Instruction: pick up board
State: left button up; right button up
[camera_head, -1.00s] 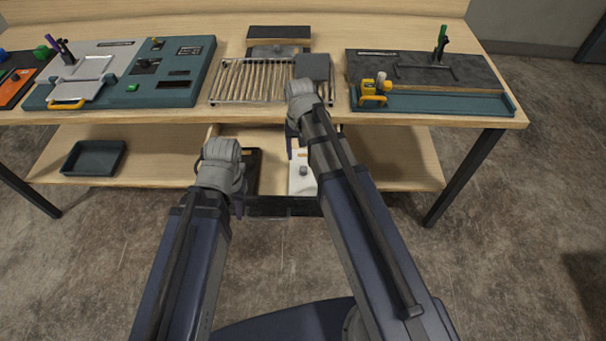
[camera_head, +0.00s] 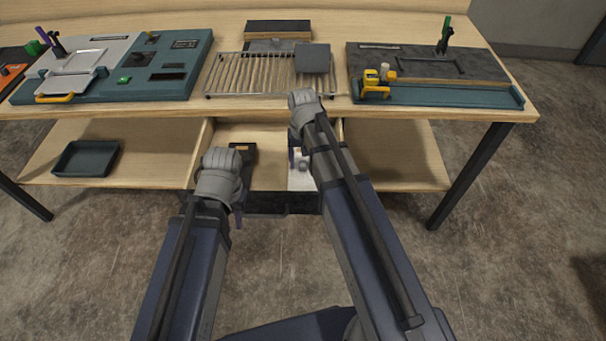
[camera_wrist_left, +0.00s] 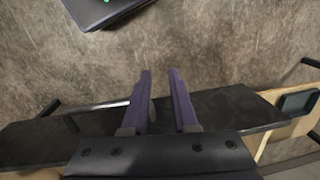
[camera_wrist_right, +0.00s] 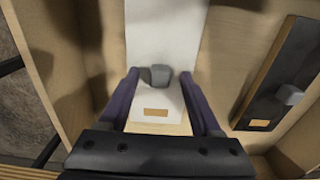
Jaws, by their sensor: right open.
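A white board (camera_wrist_right: 165,35) with a grey knob (camera_wrist_right: 160,75) and a small tan label lies in the open drawer; part of the board (camera_head: 301,181) shows in the head view beside my right arm. My right gripper (camera_wrist_right: 159,73) is open, its fingers on either side of the knob; whether they touch it I cannot tell. A black board (camera_wrist_right: 285,70) with its own grey knob lies to the right in the right wrist view. My left gripper (camera_wrist_left: 161,73) is open and empty, its fingers apart over the dark drawer front (camera_wrist_left: 225,105).
The drawer's wooden walls (camera_wrist_right: 28,45) stand close around the boards. On the tabletop are a teal console (camera_head: 160,87), a rack of rods (camera_head: 250,75) and a dark panel with a teal tray (camera_head: 440,96). A dark bin (camera_head: 86,158) sits on the lower shelf.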

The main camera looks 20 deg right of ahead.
jog(key=shift+r, duration=0.1)
jog(key=shift+c, duration=0.2)
grip_shut()
dwell(0.5)
